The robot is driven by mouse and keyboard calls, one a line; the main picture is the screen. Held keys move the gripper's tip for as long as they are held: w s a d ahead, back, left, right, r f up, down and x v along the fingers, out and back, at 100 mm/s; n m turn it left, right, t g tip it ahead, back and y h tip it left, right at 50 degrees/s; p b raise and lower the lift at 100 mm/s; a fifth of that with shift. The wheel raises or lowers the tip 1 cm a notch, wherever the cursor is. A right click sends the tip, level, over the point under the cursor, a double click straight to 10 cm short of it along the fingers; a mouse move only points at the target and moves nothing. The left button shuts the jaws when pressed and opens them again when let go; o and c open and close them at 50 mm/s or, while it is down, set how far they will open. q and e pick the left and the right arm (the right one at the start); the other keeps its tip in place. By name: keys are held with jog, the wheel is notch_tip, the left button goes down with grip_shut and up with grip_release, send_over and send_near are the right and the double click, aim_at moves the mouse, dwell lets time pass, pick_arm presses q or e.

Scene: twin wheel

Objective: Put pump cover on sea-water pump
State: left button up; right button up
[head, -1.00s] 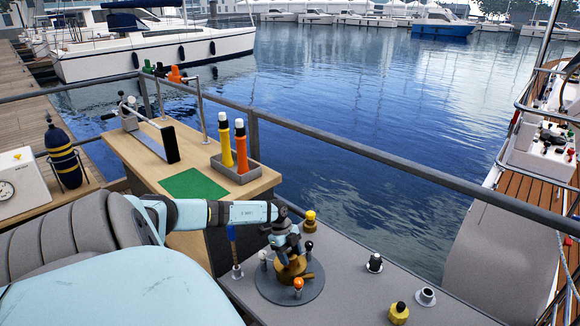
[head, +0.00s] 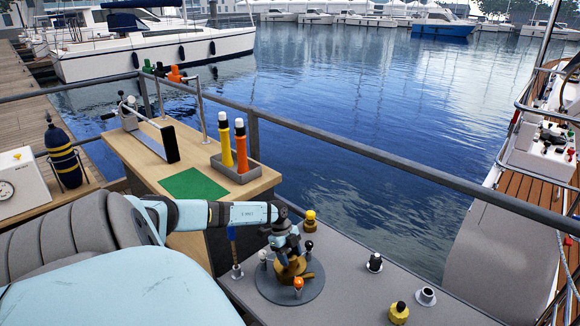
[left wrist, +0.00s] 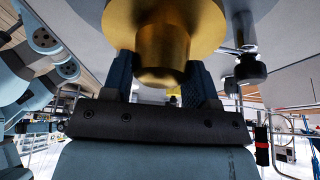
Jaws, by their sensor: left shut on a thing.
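My left gripper (head: 287,253) is over the grey round disc (head: 268,292) on the grey worktop. It is shut on the brass pump cover (head: 291,271), which shows as a gold disc with a round boss in the left wrist view (left wrist: 165,50). Small posts with orange, black and white tops stand around the cover on the disc. The gripper hides part of the cover, so I cannot tell whether it is seated on the pump. The pump body is not clearly visible. My right gripper is not in view.
A yellow-topped fitting (head: 310,221) stands behind the disc. A black-topped fitting (head: 374,263), a white cup (head: 426,296) and a yellow fitting (head: 398,312) stand to the right. A wooden bench (head: 150,160) holds a green mat (head: 193,185) and two flashlights. A grey rail (head: 380,155) runs behind.

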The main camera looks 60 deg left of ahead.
pick_arm(q)
jog(key=shift+f, duration=0.3)
jog(key=o, duration=1.4)
jog(key=shift+o, duration=0.2)
jog(key=v, duration=1.3)
jog(key=shift+a+r, duration=0.2)
jog(key=shift+r, duration=0.1)
jog(key=shift+s, duration=0.1)
